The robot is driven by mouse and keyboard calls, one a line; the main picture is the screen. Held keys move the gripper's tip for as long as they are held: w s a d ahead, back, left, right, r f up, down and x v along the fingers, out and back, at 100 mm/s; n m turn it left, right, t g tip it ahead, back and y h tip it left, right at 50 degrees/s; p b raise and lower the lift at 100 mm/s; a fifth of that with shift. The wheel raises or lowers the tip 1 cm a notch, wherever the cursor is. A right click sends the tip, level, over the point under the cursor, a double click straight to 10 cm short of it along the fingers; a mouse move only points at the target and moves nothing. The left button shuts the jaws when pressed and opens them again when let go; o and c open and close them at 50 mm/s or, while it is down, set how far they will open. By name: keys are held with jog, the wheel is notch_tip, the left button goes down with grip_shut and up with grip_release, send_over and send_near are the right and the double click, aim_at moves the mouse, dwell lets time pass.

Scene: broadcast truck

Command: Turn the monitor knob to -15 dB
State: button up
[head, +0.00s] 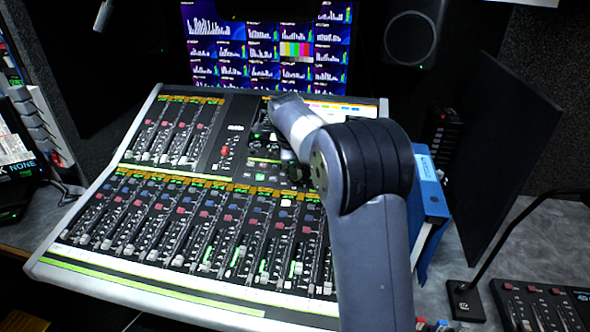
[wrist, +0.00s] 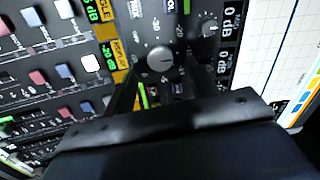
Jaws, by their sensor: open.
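A large round grey knob (wrist: 160,58) sits on the dark console panel in the wrist view, ringed by small printed numbers. A pale mark shows on its face, but I cannot read its exact setting. My gripper (wrist: 160,66) is open, with one dark finger to the left of the knob and one to the right. I cannot tell whether either finger touches it. In the head view my arm reaches over the upper middle of the mixing console (head: 150,272) and hides the knob.
A smaller knob (wrist: 208,26) sits close by at the upper right, near a "0 dB" label. Fader strips and coloured buttons lie to the left. In the head view a blue binder (head: 428,205) stands right of the console, and a screen wall (head: 265,50) rises behind.

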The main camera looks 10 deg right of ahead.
jog(key=d+v, duration=0.1)
jog(key=v, duration=0.5)
jog(key=shift+a+r, duration=0.2)
jog(key=shift+a, duration=0.3)
jog(key=shift+s+f, duration=0.1)
jog(key=x, duration=1.1)
